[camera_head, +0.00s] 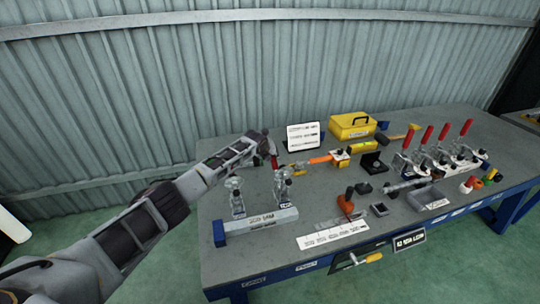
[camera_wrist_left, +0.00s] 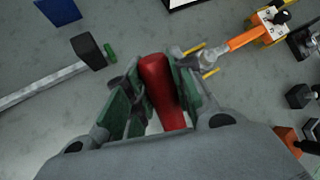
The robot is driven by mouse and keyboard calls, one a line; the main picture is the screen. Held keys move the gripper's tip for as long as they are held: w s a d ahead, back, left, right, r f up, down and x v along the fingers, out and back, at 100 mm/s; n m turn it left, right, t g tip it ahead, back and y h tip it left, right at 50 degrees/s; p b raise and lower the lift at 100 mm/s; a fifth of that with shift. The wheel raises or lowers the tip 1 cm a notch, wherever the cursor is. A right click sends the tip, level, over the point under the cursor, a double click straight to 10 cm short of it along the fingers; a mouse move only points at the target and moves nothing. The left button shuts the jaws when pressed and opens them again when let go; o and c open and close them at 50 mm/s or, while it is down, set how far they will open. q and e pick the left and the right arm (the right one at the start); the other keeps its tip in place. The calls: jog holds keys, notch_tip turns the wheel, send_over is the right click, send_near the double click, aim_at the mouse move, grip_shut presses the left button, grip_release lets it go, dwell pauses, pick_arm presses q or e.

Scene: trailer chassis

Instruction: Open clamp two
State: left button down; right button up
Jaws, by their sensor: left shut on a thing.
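My left gripper (camera_head: 268,146) reaches over the bench from the left and is shut on a red clamp handle (camera_head: 274,162). In the wrist view, the green-padded fingers (camera_wrist_left: 160,90) sit on both sides of the red handle (camera_wrist_left: 158,80). The handle appears to belong to the right metal toggle clamp (camera_head: 282,187) on the grey bar fixture (camera_head: 262,221). A second metal clamp (camera_head: 236,197) stands at the left of that bar, its handle hidden by my arm. The small labels cannot be read, so I cannot tell which clamp is number two. My right gripper is not in view.
The blue-edged bench (camera_head: 225,262) also holds several clamps with upright red handles (camera_head: 443,132) at the right, a yellow box (camera_head: 352,124), an orange tool (camera_head: 320,159), a hammer (camera_head: 400,136) and a grey tray (camera_head: 426,199). A corrugated wall (camera_head: 260,75) stands behind.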

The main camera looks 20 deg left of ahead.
pick_arm(q)
jog(key=shift+a, duration=0.15)
dwell(0.3)
jog(key=c, duration=1.2)
grip_release()
jog(key=shift+w+f, duration=0.1)
jog(key=shift+f, duration=0.1)
jog(key=shift+r, duration=0.2)
jog(key=shift+v, duration=5.9)
jog(key=shift+a+f, duration=0.1)
